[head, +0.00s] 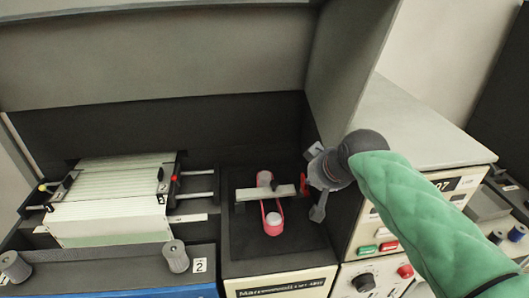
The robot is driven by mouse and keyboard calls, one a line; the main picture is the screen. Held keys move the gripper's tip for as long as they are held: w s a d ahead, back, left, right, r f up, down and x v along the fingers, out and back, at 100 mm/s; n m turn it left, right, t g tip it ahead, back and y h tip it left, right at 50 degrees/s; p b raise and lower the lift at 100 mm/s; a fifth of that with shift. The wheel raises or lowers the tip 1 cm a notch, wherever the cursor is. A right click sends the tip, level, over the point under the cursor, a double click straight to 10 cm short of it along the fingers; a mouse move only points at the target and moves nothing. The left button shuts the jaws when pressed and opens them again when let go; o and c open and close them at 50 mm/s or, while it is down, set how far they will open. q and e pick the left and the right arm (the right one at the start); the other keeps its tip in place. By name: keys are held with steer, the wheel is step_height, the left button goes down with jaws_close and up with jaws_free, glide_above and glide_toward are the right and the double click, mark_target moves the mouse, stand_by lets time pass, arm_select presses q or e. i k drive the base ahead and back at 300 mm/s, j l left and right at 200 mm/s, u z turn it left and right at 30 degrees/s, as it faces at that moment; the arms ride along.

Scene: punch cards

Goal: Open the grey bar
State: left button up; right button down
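The grey bar (258,193) lies level across a dark recess in the machine, over a pink-red looped part (271,222). A small red piece (304,184) stands at the bar's right end. My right gripper (312,182) comes in from the right on a green-sleeved arm. Its two fingers are spread apart, one above and one below the level of the bar's right end. Nothing shows held between them. I cannot tell whether a finger touches the red piece. My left gripper is out of view.
A stack of pale cards (110,205) sits in a feeder at left, with grey knobs (175,257) in front. A control panel with green and red buttons (388,246) is at right.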

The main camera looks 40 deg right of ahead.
mark_target(274, 190)
steer(key=k+j, duration=0.15)
steer(key=j, duration=0.2)
steer(key=k+j, duration=0.1)
steer(key=j, duration=0.2)
steer(key=k+j, duration=0.15)
steer(key=j, duration=0.2)
steer(key=k+j, duration=0.1)
steer(key=j, duration=0.2)
